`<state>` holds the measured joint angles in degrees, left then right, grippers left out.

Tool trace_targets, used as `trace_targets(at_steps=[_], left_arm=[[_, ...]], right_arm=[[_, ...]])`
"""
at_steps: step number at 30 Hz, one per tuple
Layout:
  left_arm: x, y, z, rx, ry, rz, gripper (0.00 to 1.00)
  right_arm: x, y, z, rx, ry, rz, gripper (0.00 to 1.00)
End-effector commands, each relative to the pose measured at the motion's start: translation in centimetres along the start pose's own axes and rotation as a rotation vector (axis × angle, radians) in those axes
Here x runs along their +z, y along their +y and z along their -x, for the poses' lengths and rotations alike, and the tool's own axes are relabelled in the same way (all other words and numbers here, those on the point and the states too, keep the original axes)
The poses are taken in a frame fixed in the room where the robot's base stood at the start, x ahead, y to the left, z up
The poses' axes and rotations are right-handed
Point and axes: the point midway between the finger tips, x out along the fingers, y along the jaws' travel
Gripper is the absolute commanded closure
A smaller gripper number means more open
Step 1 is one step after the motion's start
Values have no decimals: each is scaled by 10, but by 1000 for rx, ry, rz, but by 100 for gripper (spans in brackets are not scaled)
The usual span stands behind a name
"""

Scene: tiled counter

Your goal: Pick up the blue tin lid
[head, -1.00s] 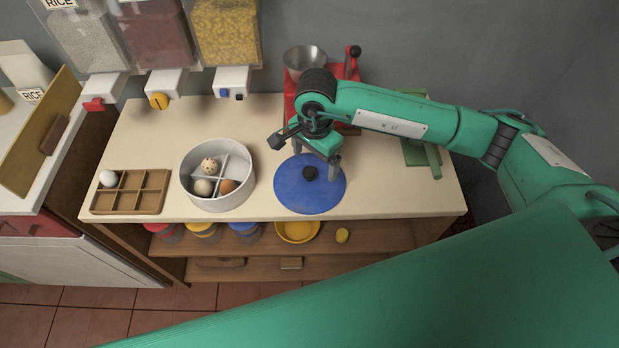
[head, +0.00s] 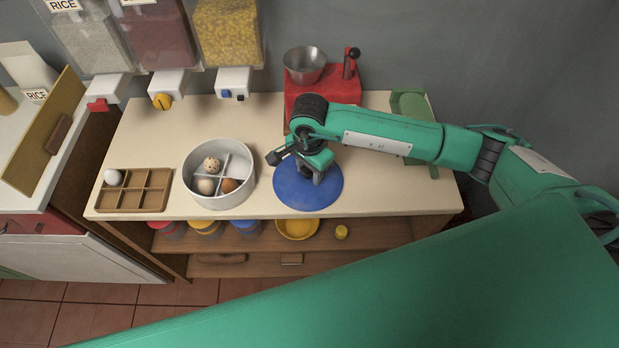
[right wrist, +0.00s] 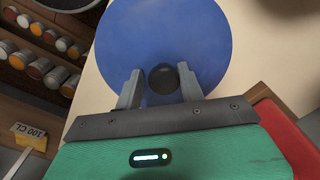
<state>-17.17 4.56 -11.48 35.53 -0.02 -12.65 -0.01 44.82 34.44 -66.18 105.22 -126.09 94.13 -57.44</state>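The blue tin lid (head: 308,198) is a round blue disc near the front edge of the counter, right of the white tin. In the right wrist view the lid (right wrist: 205,35) shows its black knob (right wrist: 164,79) between my two finger tips. My right gripper (head: 318,174) is over the lid, and in the wrist view the right gripper (right wrist: 160,88) is open with a finger on each side of the knob and gaps visible. In the head view my gripper hides the knob. My left gripper is not in view.
The white divided tin (head: 219,201) with several eggs stands left of the lid. A wooden egg tray (head: 131,204) is further left. A red machine with a metal bowl (head: 345,88) and a green object (head: 412,105) stand behind. Shelves with jars are below.

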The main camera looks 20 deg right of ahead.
Motion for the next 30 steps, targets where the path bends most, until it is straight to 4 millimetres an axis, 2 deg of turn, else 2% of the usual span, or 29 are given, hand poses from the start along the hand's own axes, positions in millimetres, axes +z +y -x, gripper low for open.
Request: trace_targets(at_steps=[1,3,8,9,19,23,27,30], left_arm=[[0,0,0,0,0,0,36],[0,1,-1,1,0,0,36],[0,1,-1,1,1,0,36],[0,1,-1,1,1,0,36],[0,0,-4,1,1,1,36],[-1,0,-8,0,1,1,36],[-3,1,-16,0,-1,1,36],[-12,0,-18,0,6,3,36]], right_arm=[[0,1,-3,4,0,0,78],[0,2,-3,5,0,0,92],[0,2,-4,7,0,0,92],[0,2,-4,7,0,0,96],[0,2,-1,8,0,0,96],[0,1,10,4,1,1,96],[0,0,29,1,2,0,96],[13,14,29,4,-1,5,96]])
